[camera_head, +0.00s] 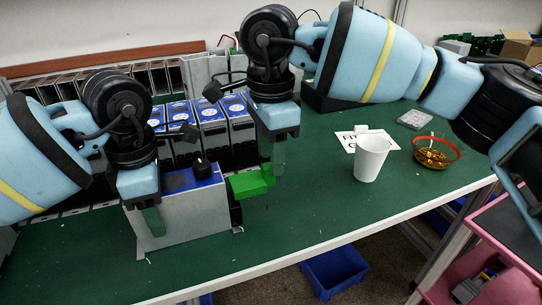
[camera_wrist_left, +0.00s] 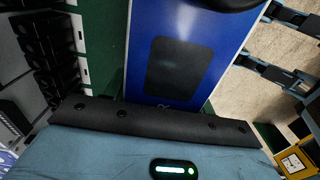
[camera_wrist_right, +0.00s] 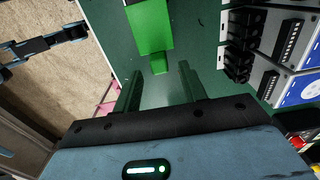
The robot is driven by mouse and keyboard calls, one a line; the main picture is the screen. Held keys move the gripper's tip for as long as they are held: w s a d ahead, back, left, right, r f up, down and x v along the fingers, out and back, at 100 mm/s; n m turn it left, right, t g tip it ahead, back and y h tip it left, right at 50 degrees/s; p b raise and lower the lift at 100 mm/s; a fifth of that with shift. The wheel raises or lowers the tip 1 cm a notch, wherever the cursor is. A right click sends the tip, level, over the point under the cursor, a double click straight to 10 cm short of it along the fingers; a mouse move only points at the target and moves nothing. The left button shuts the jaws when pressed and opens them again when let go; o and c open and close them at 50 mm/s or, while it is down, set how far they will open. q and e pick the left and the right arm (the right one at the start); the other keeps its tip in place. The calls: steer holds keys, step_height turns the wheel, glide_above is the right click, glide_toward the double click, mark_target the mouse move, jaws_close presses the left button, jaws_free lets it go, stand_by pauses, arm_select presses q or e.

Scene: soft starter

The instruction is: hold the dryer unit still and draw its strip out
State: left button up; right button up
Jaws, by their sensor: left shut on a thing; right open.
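The dryer unit (camera_head: 190,212) is a silver box with a blue top face and a black knob, standing at the table's front left. Its blue face also shows in the left wrist view (camera_wrist_left: 185,60). My left gripper (camera_head: 152,220) is shut on the unit's left end; its fingertips are mostly hidden. The green strip (camera_head: 250,183) juts out at the unit's right side; whether it is still seated cannot be told. In the right wrist view the strip (camera_wrist_right: 150,25) lies ahead, its small tab pointing toward the fingers. My right gripper (camera_wrist_right: 160,85) is open and empty, just right of the strip.
A row of similar blue-faced units (camera_head: 210,115) stands behind. A white cup (camera_head: 370,158), a white label card (camera_head: 355,138) and a glass bowl (camera_head: 435,152) are to the right. The green table (camera_head: 300,215) is clear in front of the cup. A blue bin (camera_head: 335,270) sits below the edge.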

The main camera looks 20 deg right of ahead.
step_height(320, 180, up, 11)
stand_by(0.3)
steer(key=shift+f, duration=0.15)
arm_select(q)
steer(key=o, duration=1.4)
steer(key=shift+o, duration=0.2)
steer(key=shift+r, duration=0.1)
step_height(320, 180, up, 12)
steer(key=shift+f, duration=0.1)
steer(key=shift+s, duration=0.1)
arm_select(e)
steer(key=shift+f, duration=0.1)
